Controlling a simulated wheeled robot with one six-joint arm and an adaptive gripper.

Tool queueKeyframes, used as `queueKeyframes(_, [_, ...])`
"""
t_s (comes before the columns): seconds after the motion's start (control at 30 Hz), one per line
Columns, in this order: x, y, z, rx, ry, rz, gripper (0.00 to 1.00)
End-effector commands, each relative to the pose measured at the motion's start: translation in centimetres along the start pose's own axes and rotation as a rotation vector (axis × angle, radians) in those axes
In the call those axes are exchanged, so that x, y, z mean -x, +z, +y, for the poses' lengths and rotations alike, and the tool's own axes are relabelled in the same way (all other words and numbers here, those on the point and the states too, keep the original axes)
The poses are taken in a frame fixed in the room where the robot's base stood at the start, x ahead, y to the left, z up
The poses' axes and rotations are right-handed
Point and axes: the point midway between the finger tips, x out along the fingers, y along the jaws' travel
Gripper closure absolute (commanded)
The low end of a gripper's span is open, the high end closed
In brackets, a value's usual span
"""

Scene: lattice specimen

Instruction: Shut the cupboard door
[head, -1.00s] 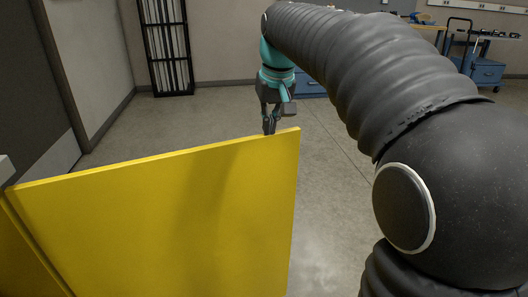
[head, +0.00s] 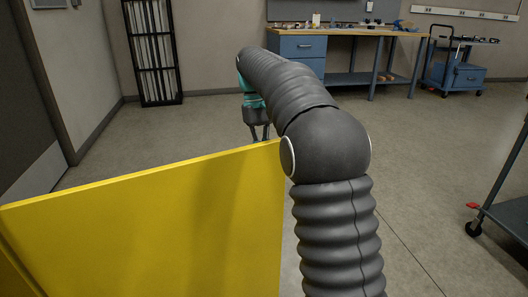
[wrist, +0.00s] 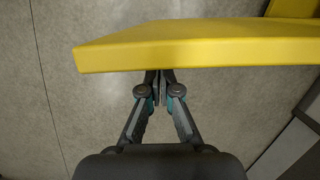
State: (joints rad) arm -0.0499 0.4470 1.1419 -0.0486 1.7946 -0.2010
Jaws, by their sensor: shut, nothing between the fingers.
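The yellow cupboard door (head: 160,225) stands open in the head view, with its free edge toward the middle of the picture. My gripper (head: 260,137) is just beyond the door's top edge near that free edge, pointing down, its tips partly hidden by the door. In the wrist view the door (wrist: 200,48) crosses the top as a thick yellow slab. My gripper (wrist: 159,75) is shut and empty there, its fingertips at or just under the slab's near edge. I cannot tell whether they touch it.
A blue workbench (head: 350,35) and a blue trolley (head: 455,70) stand at the back. A black rack (head: 153,50) is against the far wall. A dark cart (head: 505,205) stands at the right edge. The floor between is clear.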

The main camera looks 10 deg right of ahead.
Motion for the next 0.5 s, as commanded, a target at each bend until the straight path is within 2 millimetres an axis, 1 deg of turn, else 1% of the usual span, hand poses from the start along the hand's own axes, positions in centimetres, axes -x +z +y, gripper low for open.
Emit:
queueKeyframes(0.03, [-1.2,0.0,0.0,-0.001,-0.001,-0.002,1.0])
queueKeyframes(0.2, [-4.1,0.0,0.1,-0.002,-0.001,-0.001,1.0])
queueKeyframes(0.33, [-5.8,0.0,0.1,-0.002,-0.001,-0.001,1.0])
queueKeyframes(0.5, [-7.0,0.0,0.1,-0.002,-0.001,0.001,1.0])
